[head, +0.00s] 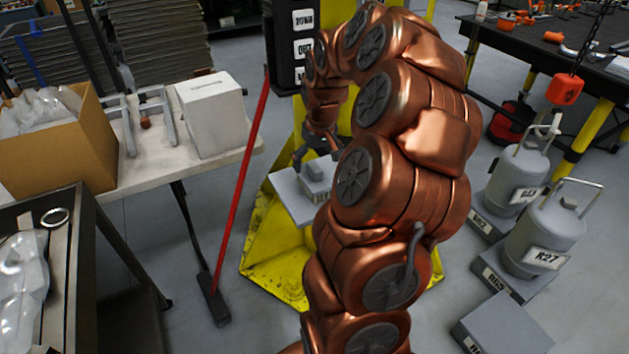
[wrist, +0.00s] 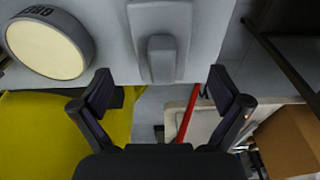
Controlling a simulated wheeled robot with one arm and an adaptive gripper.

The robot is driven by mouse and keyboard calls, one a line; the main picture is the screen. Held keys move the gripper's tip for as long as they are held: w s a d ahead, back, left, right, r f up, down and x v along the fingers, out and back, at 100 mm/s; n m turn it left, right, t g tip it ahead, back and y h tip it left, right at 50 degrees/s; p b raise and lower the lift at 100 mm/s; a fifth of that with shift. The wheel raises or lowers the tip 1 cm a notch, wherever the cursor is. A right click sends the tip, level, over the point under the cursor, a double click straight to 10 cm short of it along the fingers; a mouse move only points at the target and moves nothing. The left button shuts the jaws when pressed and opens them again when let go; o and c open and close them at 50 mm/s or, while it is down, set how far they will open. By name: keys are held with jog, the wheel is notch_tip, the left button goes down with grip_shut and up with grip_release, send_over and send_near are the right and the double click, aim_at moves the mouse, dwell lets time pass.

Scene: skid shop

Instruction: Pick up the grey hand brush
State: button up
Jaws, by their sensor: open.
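A grey block with a raised rounded grip, which looks like the hand brush (wrist: 162,58), lies on a light grey platform (wrist: 208,40) in the wrist view. In the head view the brush (head: 316,176) sits on the same platform (head: 290,200), at the yellow stand. My gripper (wrist: 161,84) is open, its fingers spread to either side of the raised grip's line, with nothing between them. In the head view my gripper (head: 318,152) is just above the brush, partly hidden by my arm. I cannot tell the exact gap.
A round drum-like thing (wrist: 48,48) with a cream face stands left of the brush in the wrist view. A red-handled broom (head: 240,180) leans by the white table (head: 180,170). A cardboard box (head: 60,150) is on it. Grey cylinders (head: 545,235) stand at right.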

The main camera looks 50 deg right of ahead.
aim_at(314, 178)
jog(key=shift+w+f+p, duration=0.15)
jog(key=shift+f+p, duration=0.4)
jog(key=shift+f, duration=0.8)
jog(key=shift+w+f+p, duration=0.15)
jog(key=shift+f+p, duration=0.4)
jog(key=shift+f, duration=0.75)
jog(key=shift+w+f, duration=0.15)
jog(key=shift+f, duration=0.5)
jog(key=shift+c, duration=0.4)
jog(key=c, duration=1.3)
jog(key=shift+c, duration=0.2)
